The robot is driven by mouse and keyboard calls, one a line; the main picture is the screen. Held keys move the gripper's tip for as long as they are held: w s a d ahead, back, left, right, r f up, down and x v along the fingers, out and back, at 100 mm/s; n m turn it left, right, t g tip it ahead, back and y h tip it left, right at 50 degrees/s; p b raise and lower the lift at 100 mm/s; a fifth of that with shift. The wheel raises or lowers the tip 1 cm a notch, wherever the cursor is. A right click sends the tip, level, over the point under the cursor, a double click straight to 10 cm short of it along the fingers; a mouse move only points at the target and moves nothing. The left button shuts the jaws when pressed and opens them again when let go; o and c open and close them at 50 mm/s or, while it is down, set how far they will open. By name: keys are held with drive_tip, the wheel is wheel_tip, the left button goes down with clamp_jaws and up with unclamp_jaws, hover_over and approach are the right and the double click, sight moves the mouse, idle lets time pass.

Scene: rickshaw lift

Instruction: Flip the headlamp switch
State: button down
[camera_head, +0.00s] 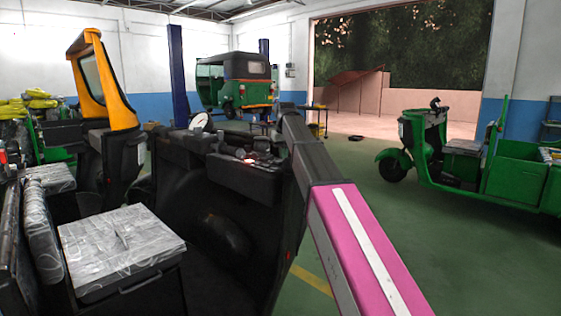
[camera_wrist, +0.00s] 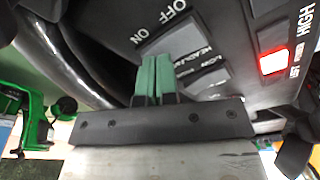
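The headlamp switch (camera_wrist: 178,36) is a grey rocker on a black dashboard panel in the wrist view, with ON and OFF printed along its upper left side. Its lettering is partly legible and partly hidden by my fingers. My gripper (camera_wrist: 158,60) has two green fingers side by side with no clear gap, and holds nothing visible. The fingertips overlap the switch's lower edge; I cannot tell whether they touch it. In the head view the dashboard (camera_head: 240,177) is dark, with a small red glow, and my gripper cannot be made out there.
A second grey switch (camera_wrist: 208,82) sits just below right of the first. A red lit indicator (camera_wrist: 272,62) is farther right, near HIGH lettering. A seat (camera_head: 120,240) wrapped in plastic is at left.

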drive_tip(key=shift+r, duration=3.5)
